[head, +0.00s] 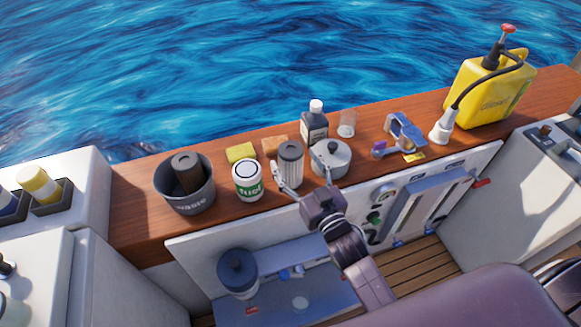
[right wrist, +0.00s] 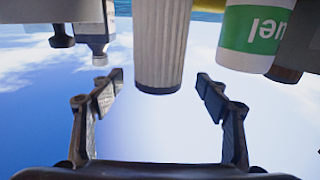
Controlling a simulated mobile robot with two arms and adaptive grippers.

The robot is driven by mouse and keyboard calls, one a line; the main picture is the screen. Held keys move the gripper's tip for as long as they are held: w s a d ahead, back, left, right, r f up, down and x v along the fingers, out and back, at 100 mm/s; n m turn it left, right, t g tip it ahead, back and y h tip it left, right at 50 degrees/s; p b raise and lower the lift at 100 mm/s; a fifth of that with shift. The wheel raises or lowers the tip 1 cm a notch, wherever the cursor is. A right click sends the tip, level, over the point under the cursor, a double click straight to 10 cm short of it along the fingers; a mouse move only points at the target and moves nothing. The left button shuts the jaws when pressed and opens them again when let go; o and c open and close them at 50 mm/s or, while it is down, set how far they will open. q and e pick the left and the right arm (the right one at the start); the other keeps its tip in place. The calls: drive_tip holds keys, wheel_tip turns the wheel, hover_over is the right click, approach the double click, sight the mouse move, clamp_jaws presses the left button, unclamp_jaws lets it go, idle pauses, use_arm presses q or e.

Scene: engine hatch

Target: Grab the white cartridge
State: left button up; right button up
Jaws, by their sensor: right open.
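The white cartridge (head: 290,160) is a pleated cylinder with a grey top. It stands upright on the wooden ledge between the fuel can and the round metal pot. In the right wrist view the cartridge (right wrist: 162,45) is in the upper middle, ahead of the jaws. My right gripper (head: 296,168) is open, with its fingers spread toward either side of the cartridge. In the right wrist view the gripper (right wrist: 159,80) has nothing clamped in it. I cannot tell whether a finger touches the cartridge. My left gripper is not in view.
A white-and-green fuel can (head: 247,181) is close left of the cartridge, and a metal pot (head: 331,160) close right. A dark bottle (head: 314,127) and sponges (head: 240,152) are behind. A waste bin (head: 185,190) stands left. A yellow jerrycan (head: 487,95) is far right.

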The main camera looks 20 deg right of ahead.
sight(291, 152)
drive_tip(key=w+b, duration=0.1)
drive_tip(key=w, duration=0.2)
drive_tip(key=shift+w+a+f, duration=0.1)
drive_tip(key=shift+w, duration=0.15)
drive_tip(key=c, duration=0.9)
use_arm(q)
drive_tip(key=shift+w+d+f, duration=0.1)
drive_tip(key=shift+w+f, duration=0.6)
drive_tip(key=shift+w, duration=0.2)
use_arm(e)
drive_tip(key=c, duration=0.8)
drive_tip(key=shift+r, duration=0.2)
